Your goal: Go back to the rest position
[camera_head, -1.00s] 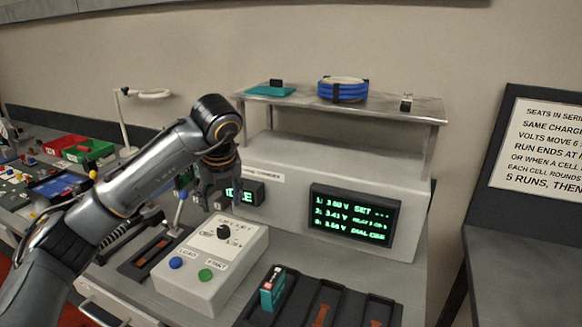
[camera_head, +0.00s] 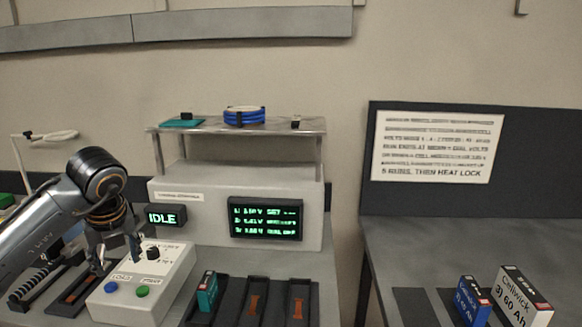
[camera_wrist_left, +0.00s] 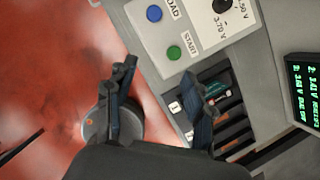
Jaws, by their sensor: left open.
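My left gripper (camera_head: 118,248) is at the left of the head view, over the rear of the white control box (camera_head: 135,295) with its black dial, blue button and green button. In the left wrist view, the left gripper (camera_wrist_left: 164,90) has its fingers spread wide apart with nothing between them. The box also shows in the left wrist view (camera_wrist_left: 195,25). My right gripper is in neither view.
The charger (camera_head: 215,222) has an IDLE display and a lit readout (camera_head: 265,218). A teal cell (camera_head: 207,292) stands in the left slot in front. Two boxed cells, blue (camera_head: 470,302) and white (camera_head: 524,297), stand on the right table.

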